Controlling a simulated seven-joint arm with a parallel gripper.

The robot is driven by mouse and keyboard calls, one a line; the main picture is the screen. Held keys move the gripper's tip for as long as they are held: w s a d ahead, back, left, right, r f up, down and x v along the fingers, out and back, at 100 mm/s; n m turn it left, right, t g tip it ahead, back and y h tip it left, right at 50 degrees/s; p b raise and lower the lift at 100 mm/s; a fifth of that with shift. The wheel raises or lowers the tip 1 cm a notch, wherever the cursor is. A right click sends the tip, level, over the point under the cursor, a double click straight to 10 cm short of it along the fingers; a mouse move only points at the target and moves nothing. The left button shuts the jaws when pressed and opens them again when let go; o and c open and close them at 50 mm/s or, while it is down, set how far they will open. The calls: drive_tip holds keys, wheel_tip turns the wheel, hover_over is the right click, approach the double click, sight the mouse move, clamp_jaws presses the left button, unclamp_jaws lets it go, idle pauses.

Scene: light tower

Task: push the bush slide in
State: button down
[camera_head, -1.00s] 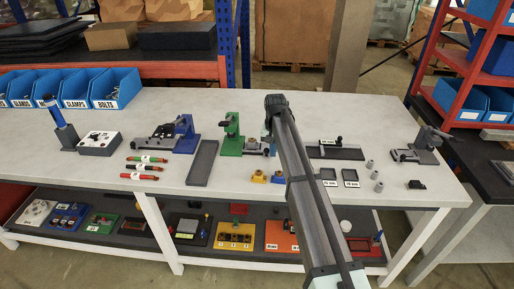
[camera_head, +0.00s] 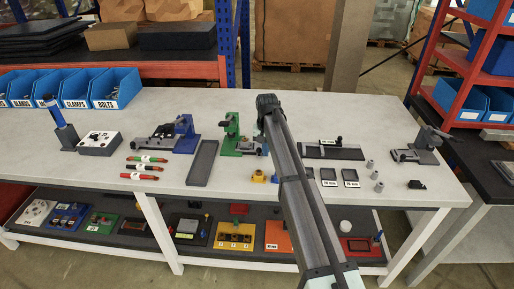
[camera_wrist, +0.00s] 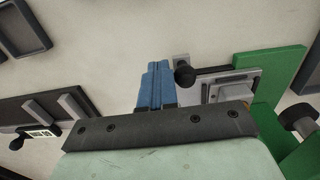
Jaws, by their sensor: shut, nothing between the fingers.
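The green fixture (camera_head: 230,140) stands in the middle of the table, partly beside my arm. In the wrist view, its green body (camera_wrist: 270,72) is at the right. What looks like the bush slide (camera_wrist: 232,88) is a grey stepped block on it, with a round black knob (camera_wrist: 185,75) at its left end. My gripper (camera_wrist: 157,68) has its blue fingers together and empty, just left of the knob. I cannot tell whether they touch it. In the head view, my arm hides the fingertips and part of the slide.
A dark rail fixture (camera_head: 315,152) stands right of my arm, with small square trays (camera_head: 350,178) and grey cylinders (camera_head: 378,175) near it. A long grey tray (camera_head: 202,163) and a blue fixture (camera_head: 184,138) are to the left.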

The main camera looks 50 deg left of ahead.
drive_tip(key=shift+s+a, duration=1.4)
drive_tip(key=shift+s, duration=0.05)
drive_tip(key=shift+s+a, duration=0.5)
drive_tip(key=shift+a, duration=0.05)
idle(0.5)
drive_tip(key=shift+d+r, duration=0.1)
drive_tip(key=shift+r, duration=0.1)
drive_tip(key=shift+w+d+r, duration=0.25)
drive_tip(key=shift+w+r, duration=0.05)
drive_tip(key=shift+r, duration=0.15)
drive_tip(key=shift+w+d+r, duration=0.2)
drive_tip(key=shift+w+r, duration=0.05)
drive_tip(key=shift+r, duration=0.2)
drive_tip(key=shift+r, duration=0.1)
drive_tip(key=shift+r, duration=2.35)
